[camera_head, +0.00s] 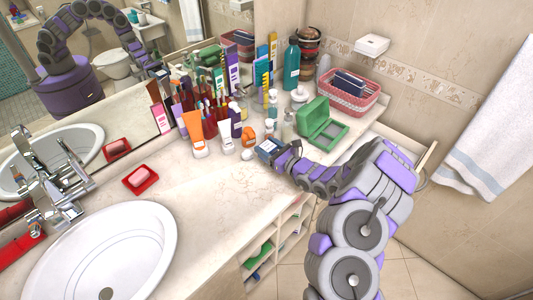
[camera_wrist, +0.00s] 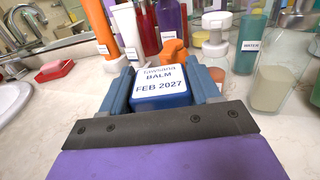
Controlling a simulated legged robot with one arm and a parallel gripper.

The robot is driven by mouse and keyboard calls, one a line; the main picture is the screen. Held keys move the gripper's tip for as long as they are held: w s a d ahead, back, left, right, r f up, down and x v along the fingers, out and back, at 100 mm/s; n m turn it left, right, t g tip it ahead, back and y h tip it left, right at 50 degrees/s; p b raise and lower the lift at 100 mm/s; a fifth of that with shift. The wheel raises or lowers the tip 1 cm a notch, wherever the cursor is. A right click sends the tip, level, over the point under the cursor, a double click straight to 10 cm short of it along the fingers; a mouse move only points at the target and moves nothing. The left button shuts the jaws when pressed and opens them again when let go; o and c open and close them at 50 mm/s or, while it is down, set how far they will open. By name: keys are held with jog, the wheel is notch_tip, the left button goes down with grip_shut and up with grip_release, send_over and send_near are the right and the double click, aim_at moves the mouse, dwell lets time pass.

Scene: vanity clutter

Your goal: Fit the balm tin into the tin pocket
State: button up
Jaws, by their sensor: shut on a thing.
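The balm tin (camera_wrist: 161,88) is a blue block with a white label reading "BALM FEB 2027". My gripper (camera_wrist: 163,82) is shut on it, with one blue-grey finger along each side. In the head view the tin (camera_head: 268,147) is at my gripper's tip (camera_head: 276,152), at the near edge of the bottle cluster. Whether it touches the counter is unclear. An open green case (camera_head: 325,130) with recesses in its base stands to the right of the tin, its lid raised. No pocket is labelled clearly enough to tell which is the tin pocket.
An orange tube (camera_head: 193,127), a white tube (camera_head: 226,138) and an orange object (camera_head: 249,135) crowd behind the tin. Pump bottles (camera_head: 287,126) stand between tin and case. A pink basket (camera_head: 349,93) is farther back. Counter left of the tin toward the sink (camera_head: 105,255) is mostly clear.

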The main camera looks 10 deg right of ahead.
jog(key=shift+w+f, duration=0.1)
jog(key=shift+w, duration=0.35)
notch_tip(320, 180, down, 3)
jog(key=shift+a+f+b, duration=0.15)
jog(key=shift+f+b, duration=0.05)
jog(key=shift+b, duration=0.2)
jog(key=o, duration=1.1)
jog(key=shift+s, duration=0.1)
